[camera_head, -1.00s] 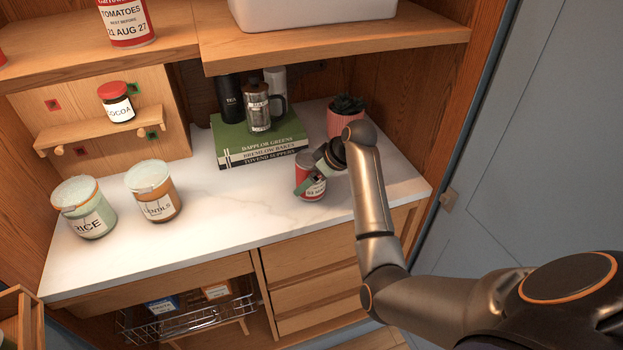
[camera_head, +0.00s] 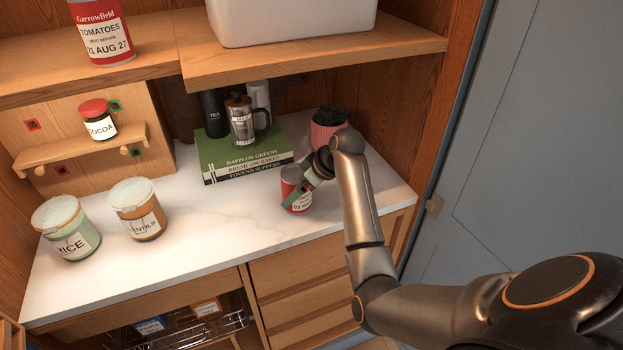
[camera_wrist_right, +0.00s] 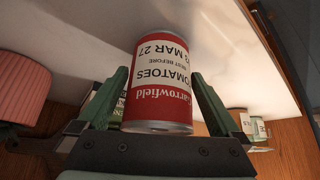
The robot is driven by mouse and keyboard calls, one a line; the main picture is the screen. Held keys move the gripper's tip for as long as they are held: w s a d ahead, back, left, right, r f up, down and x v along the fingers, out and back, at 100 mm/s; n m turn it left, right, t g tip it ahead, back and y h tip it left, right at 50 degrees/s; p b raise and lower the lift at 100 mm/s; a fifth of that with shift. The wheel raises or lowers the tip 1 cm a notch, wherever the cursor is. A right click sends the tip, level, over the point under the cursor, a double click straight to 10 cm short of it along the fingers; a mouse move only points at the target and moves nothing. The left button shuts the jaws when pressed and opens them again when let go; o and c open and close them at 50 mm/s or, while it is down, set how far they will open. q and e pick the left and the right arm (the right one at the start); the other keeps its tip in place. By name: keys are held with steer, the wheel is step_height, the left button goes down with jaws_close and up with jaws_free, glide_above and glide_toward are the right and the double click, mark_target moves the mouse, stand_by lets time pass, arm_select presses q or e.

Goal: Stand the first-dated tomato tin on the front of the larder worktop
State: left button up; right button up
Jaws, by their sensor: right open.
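A red tomato tin (camera_head: 291,180) labelled Garrowfield stands upright on the white worktop (camera_head: 205,250), in its right half and set back from the front edge. In the right wrist view this tin (camera_wrist_right: 160,85) appears upside down, with a date ending MAR 27; its first digits are hard to read. My right gripper (camera_head: 300,192) is open, its green fingers on either side of the tin; gaps show beside it. Another tomato tin (camera_head: 104,42), dated 21 AUG 27, stands on the upper shelf at left. My left gripper is out of view.
Rice (camera_head: 68,240) and lentils (camera_head: 146,225) jars stand at left. Green books (camera_head: 240,160) carry a glass press (camera_head: 241,130) behind the tin. A pink plant pot (camera_head: 325,137) is close behind my gripper. A white bin (camera_head: 290,20) sits on the shelf above. The front middle worktop is clear.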

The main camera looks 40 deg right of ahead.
steer(key=v, duration=1)
steer(key=shift+r, duration=0.25)
steer(key=shift+s+d, duration=0.1)
steer(key=shift+s, duration=0.05)
